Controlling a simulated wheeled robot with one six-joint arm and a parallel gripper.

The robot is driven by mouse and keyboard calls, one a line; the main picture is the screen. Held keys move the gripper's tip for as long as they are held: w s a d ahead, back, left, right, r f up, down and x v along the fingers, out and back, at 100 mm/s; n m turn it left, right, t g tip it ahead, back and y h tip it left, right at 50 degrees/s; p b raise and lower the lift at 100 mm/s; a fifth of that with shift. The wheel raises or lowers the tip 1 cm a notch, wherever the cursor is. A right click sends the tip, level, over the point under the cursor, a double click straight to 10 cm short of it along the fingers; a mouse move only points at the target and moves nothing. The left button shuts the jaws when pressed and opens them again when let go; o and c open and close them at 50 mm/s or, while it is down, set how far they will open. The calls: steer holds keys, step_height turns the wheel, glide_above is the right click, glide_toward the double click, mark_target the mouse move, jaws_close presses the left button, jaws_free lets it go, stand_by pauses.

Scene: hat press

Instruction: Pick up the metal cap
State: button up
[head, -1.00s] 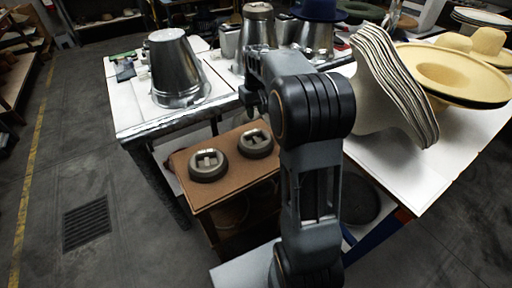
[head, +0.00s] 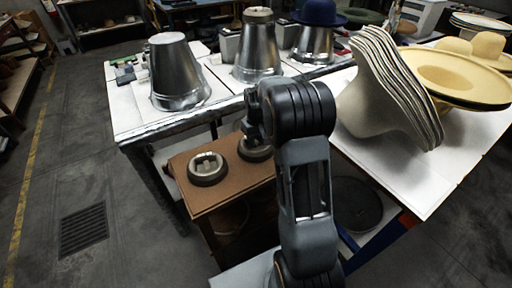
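Two round metal caps with a grip bar across a recessed top lie on a brown table. The left cap (head: 207,168) is in full view. The right cap (head: 254,152) is partly hidden by my gripper (head: 250,136). My gripper points down over the right cap, near its top. I cannot tell whether they touch. Its fingers are small and dark, and their gap does not show clearly. A similar small cap (head: 258,14) sits on top of the middle metal cone.
The brown table (head: 200,200) stands before a white bench (head: 135,112) with metal cones (head: 176,72). A blue hat (head: 318,12) sits on the right cone. Stacked felt hats (head: 385,90) and straw hats (head: 455,75) crowd the right side. The floor at left is clear.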

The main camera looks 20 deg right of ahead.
steer(key=shift+f, duration=1)
steer(key=shift+c, duration=0.5)
jaws_close()
steer(key=shift+r, duration=0.2)
